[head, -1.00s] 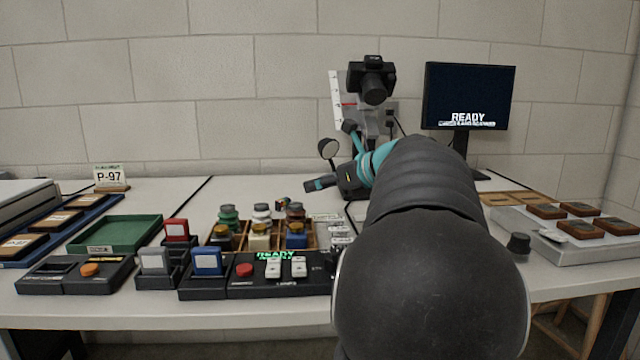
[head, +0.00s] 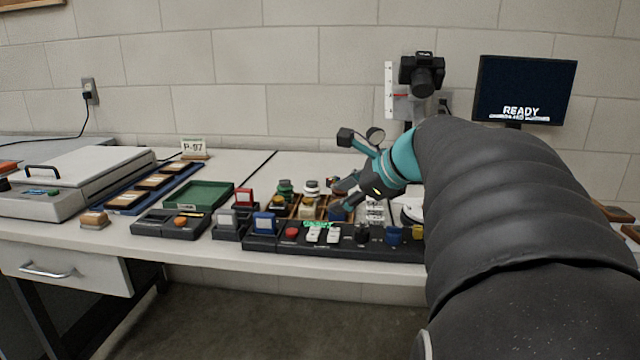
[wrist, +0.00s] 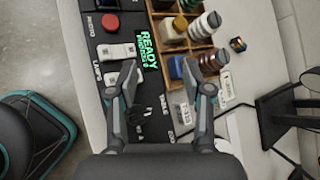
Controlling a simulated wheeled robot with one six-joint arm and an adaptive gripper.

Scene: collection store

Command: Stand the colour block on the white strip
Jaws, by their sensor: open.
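A small dark block with coloured patches, which looks like the colour block (wrist: 238,44), lies on the white table just beyond the wooden jar rack in the wrist view. In the head view it is tiny and partly hidden behind my gripper (head: 343,197). In the wrist view my gripper (wrist: 160,72) is open and empty, its fingers pointing at the black control panel and the rack's edge. The block is ahead and to the right of the fingertips, apart from them. White labelled pieces (wrist: 182,109) lie beside the right finger; I cannot tell whether one is the white strip.
The wooden rack (wrist: 200,38) holds several jars close to my fingers. The black control panel (head: 270,243) lines the table's front edge. A green tray (head: 198,196) stands left. A camera stand (head: 422,75) and monitor (head: 524,90) stand behind. Bare table lies behind the rack.

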